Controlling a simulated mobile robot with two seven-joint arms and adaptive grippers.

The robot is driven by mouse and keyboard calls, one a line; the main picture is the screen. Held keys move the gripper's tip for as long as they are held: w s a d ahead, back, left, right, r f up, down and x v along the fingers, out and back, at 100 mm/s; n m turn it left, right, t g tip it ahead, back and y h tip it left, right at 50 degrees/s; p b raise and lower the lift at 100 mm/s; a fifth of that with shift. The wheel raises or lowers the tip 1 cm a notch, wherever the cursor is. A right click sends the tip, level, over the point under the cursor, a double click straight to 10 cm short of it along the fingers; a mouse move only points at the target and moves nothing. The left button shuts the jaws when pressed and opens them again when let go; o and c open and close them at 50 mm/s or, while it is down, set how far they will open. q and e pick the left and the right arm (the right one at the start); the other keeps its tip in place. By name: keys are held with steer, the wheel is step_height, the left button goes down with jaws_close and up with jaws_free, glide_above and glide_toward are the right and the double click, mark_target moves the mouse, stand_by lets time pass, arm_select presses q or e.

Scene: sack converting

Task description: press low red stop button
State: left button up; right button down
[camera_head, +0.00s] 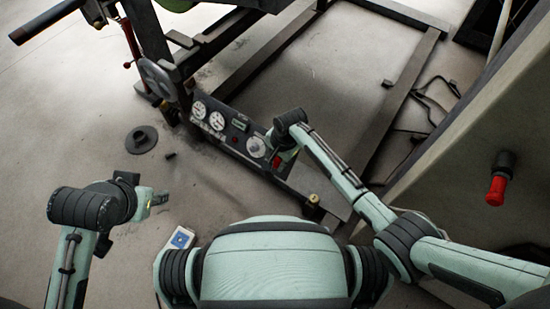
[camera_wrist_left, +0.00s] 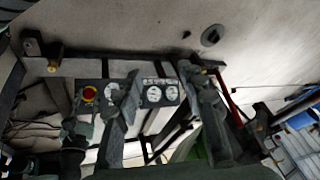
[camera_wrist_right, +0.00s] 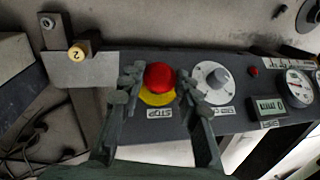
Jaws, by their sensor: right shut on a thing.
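The red stop button (camera_wrist_right: 158,77) sits on a yellow disc at the end of a dark control panel (camera_wrist_right: 235,120), above a STOP label. It also shows in the left wrist view (camera_wrist_left: 89,94) and, partly covered, in the head view (camera_head: 277,162). My right gripper (camera_wrist_right: 164,88) has a finger on each side of the button and is shut on it; exact contact depth is hard to tell. My left gripper (camera_head: 158,198) hangs over the floor left of my body, away from the panel. In the left wrist view its fingers (camera_wrist_left: 165,95) stand apart with nothing held.
Beside the button are a white dial (camera_wrist_right: 211,83), a small display (camera_wrist_right: 266,107) and round gauges (camera_head: 208,115). A metal post with a yellow cap (camera_wrist_right: 79,52) stands near. A red-ended fixture (camera_head: 497,188) sticks out at right. A black disc (camera_head: 141,139) lies on open floor.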

steer(key=shift+w+d+f, duration=0.1)
steer(key=c, duration=1.1)
jaws_free()
arm_select(q)
steer(key=shift+s+a+f+g, duration=0.15)
steer(key=shift+s+a+g, duration=0.2)
steer(key=shift+s, duration=0.2)
arm_select(e)
steer(key=shift+o, duration=0.2)
step_height(320, 180, up, 12)
steer(key=s+d, duration=0.1)
steer(key=shift+s+d, duration=0.25)
steer(key=shift+d, duration=0.05)
steer(key=shift+f, duration=0.15)
